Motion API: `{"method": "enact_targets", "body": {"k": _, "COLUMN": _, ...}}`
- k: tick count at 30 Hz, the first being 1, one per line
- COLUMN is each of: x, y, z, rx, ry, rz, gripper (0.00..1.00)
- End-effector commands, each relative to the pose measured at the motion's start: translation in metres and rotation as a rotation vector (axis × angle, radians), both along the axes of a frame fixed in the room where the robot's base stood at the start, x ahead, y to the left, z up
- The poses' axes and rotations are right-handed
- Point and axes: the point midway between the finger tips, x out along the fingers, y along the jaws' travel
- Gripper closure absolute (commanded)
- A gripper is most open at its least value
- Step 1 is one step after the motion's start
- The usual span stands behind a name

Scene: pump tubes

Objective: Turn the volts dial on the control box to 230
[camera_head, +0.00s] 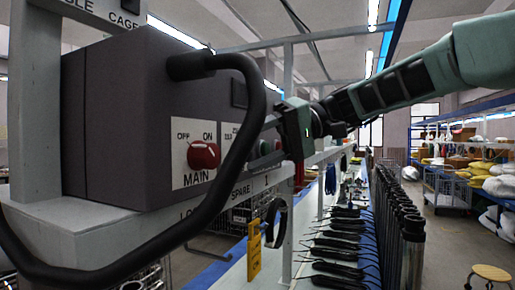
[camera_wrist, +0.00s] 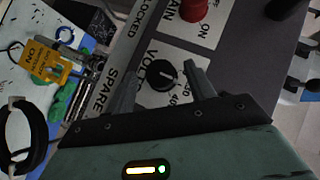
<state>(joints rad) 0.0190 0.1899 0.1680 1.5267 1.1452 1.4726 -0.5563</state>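The grey control box (camera_head: 130,115) stands on a pale shelf at the left of the head view. Its black volts dial (camera_wrist: 163,76) is in the middle of the wrist view, on a white plate lettered VOLTS, with partly hidden numbers at its right and below. A small white mark shows on the dial, but I cannot tell exactly which number it faces. My gripper (camera_wrist: 161,72) is open, with one finger on each side of the dial and gaps visible. In the head view my gripper (camera_head: 275,122) is at the box's front and the dial cannot be made out.
The red MAIN switch (camera_head: 204,155) is beside the dial plate and also shows in the wrist view (camera_wrist: 193,12). A thick black cable (camera_head: 215,190) loops in front of the box. A yellow tag (camera_head: 254,250) hangs below the shelf, beside a dark ring.

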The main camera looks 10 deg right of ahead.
Motion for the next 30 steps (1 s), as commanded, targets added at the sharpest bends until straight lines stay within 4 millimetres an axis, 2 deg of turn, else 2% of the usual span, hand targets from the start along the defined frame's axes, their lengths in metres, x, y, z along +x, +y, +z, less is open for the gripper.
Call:
{"method": "enact_targets", "body": {"k": 7, "x": 0.000, "y": 0.000, "z": 0.000, "rx": -0.001, "ry": 0.001, "rz": 0.002, "gripper": 0.46}}
{"method": "enact_targets", "body": {"k": 11, "x": 0.001, "y": -0.009, "z": 0.002, "rx": 0.000, "ry": -0.002, "rz": 0.001, "gripper": 0.46}}
{"method": "enact_targets", "body": {"k": 14, "x": 0.003, "y": -0.024, "z": 0.007, "rx": -0.001, "ry": -0.003, "rz": -0.001, "gripper": 0.46}}
{"method": "enact_targets", "body": {"k": 30, "x": 0.015, "y": -0.134, "z": 0.055, "rx": -0.001, "ry": -0.002, "rz": -0.002, "gripper": 0.46}}
